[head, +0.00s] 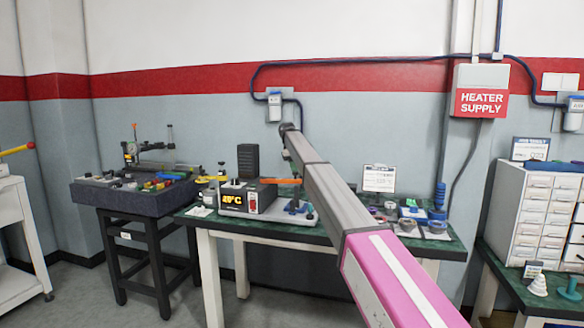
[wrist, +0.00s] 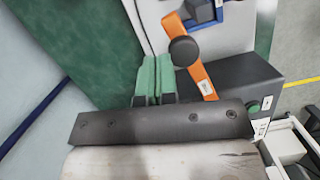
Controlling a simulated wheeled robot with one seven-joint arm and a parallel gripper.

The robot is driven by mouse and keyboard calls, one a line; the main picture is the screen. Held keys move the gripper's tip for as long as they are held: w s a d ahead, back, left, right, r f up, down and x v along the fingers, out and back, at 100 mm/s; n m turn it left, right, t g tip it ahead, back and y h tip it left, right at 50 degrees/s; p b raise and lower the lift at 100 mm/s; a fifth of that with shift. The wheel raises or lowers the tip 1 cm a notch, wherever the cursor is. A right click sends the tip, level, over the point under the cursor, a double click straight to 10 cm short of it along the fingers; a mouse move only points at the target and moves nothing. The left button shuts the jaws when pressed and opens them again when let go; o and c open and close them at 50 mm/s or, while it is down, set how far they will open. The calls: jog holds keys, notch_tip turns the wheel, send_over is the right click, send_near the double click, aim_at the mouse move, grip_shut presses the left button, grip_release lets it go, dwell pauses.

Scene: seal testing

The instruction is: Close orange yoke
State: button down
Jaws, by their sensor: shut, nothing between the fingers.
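The orange yoke (wrist: 203,80) is a flat orange bar with a small white label in the wrist view. It runs from the top middle down to the right, over a pale plate (wrist: 130,20). A dark round knob (wrist: 183,51) covers part of it. In the head view the orange yoke (head: 282,181) is a thin level bar beside my arm, partly hidden by it. My gripper (wrist: 154,62) shows two green fingers together, shut and empty. The fingertips are just left of the knob in the picture; whether they touch it I cannot tell.
A dark heater box (head: 248,198) with a lit display stands left of the yoke on the green-topped table (head: 270,238). Blue parts (head: 437,212) and a sign (head: 378,178) are at the table's right. A second bench (head: 85,198) stands at left, white drawers (head: 537,215) at right.

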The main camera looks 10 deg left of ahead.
aim_at(296, 173)
jog(key=shift+s+d, duration=0.15)
jog(key=shift+s, duration=0.65)
jog(key=shift+s+d, duration=0.15)
jog(key=shift+s, duration=0.65)
jog(key=shift+r, duration=0.2)
